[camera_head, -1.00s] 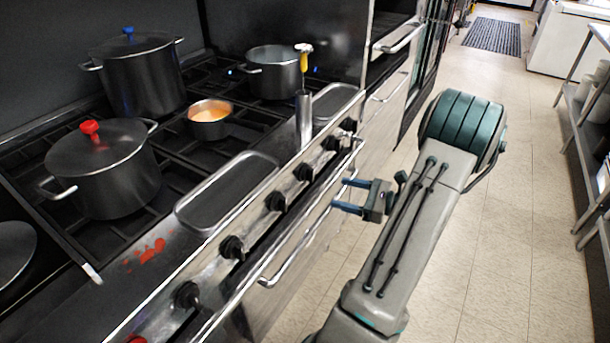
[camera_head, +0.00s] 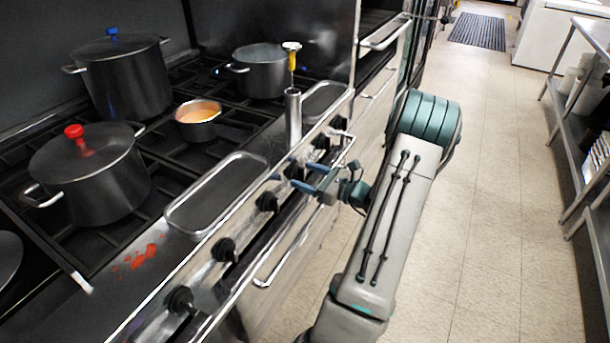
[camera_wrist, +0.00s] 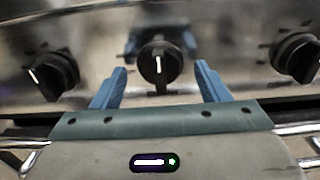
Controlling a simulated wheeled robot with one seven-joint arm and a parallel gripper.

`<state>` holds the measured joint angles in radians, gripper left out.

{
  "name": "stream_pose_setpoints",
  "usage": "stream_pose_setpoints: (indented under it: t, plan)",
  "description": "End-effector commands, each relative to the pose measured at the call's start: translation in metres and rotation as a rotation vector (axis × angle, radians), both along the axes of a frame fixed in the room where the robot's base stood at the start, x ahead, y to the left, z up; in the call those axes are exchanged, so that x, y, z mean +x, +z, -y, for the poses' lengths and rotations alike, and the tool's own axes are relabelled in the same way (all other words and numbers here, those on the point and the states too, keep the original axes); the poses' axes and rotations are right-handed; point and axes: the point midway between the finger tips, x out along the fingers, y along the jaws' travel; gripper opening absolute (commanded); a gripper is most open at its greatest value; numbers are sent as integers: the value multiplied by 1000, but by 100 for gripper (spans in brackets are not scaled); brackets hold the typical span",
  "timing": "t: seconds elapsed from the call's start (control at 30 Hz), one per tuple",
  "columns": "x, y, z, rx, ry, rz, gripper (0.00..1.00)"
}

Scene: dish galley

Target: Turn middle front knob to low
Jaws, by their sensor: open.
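A row of black knobs runs along the stove's steel front panel. One knob (camera_wrist: 160,65) is centred ahead of my gripper (camera_wrist: 161,67) in the wrist view, its white mark pointing straight up. The same knob (camera_head: 293,171) shows in the head view, partly behind the fingers. My gripper (camera_head: 303,177) is open, its blue fingers pointing at the panel, one on each side of this knob. In the wrist view gaps show between knob and fingers. Neighbouring knobs (camera_wrist: 52,75) and (camera_wrist: 297,57) sit to its left and right with tilted marks.
A steel handrail (camera_head: 285,250) runs below the knobs. On the stove stand a red-knobbed pot (camera_head: 90,175), a blue-knobbed pot (camera_head: 125,80), an open pot (camera_head: 262,75) and a small pan (camera_head: 198,122) with orange contents. The floor (camera_head: 480,200) to the right is clear.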

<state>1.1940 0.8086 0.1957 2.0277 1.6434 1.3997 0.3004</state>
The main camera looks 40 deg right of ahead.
Motion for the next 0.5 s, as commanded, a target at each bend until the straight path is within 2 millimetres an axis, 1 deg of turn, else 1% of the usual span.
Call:
stream_pose_setpoints:
  t: [0.13, 0.4, 0.47, 0.5]
  plan:
    - [8, 0, -3, 0, 1, 0, 68]
    - [9, 0, -4, 0, 1, 0, 68]
    - [8, 0, -4, 0, 1, 0, 52]
    - [8, 0, -4, 0, 1, 0, 41]
